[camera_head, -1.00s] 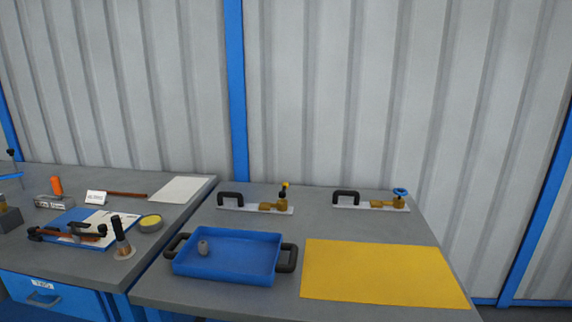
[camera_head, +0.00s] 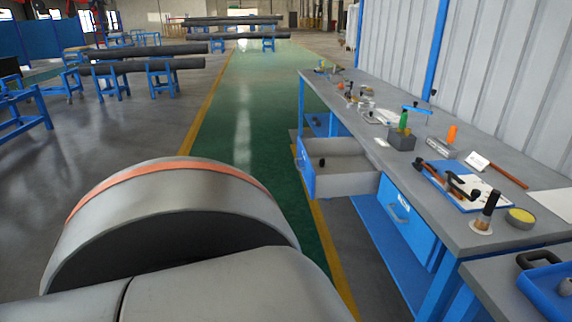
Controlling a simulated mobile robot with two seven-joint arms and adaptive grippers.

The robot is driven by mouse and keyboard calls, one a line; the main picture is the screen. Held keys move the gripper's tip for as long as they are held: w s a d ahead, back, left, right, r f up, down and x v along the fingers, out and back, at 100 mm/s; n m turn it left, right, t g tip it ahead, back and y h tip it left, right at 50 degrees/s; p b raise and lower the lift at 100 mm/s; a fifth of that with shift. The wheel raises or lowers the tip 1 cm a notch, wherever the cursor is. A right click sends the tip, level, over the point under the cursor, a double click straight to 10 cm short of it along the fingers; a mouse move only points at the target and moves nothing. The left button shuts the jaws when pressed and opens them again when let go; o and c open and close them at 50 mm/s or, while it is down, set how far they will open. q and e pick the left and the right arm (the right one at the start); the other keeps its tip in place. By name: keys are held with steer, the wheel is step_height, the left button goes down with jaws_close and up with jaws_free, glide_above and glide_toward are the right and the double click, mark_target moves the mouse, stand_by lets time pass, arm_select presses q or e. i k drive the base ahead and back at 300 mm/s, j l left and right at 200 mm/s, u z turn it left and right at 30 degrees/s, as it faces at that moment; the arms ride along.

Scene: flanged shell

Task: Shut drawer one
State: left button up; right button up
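An open drawer (camera_head: 340,166) with a blue front (camera_head: 306,170) and a grey inside sticks out from the left part of the long workbench. A small dark thing, likely its handle, shows at the front. A second drawer (camera_head: 408,222), blue with a handle and a label, is shut under the nearer part of the same bench. I cannot read from here which drawer is number one. Neither of my grippers is in view. A large grey rounded part with an orange band, likely my own arm, fills the lower left.
The grey workbench top (camera_head: 425,165) holds several tools, a green-topped item (camera_head: 403,122) and a blue clipboard (camera_head: 465,190). A blue tray (camera_head: 550,290) is at the lower right. A green walkway (camera_head: 250,110) is clear beside the bench. Pipes on blue stands (camera_head: 145,68) are at the far left.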

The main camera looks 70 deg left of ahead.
mark_target(349, 169)
steer(key=u, duration=2.1)
steer(key=i+j, duration=0.15)
steer(key=i, duration=0.3)
steer(key=i+j, duration=0.15)
steer(key=i, duration=0.35)
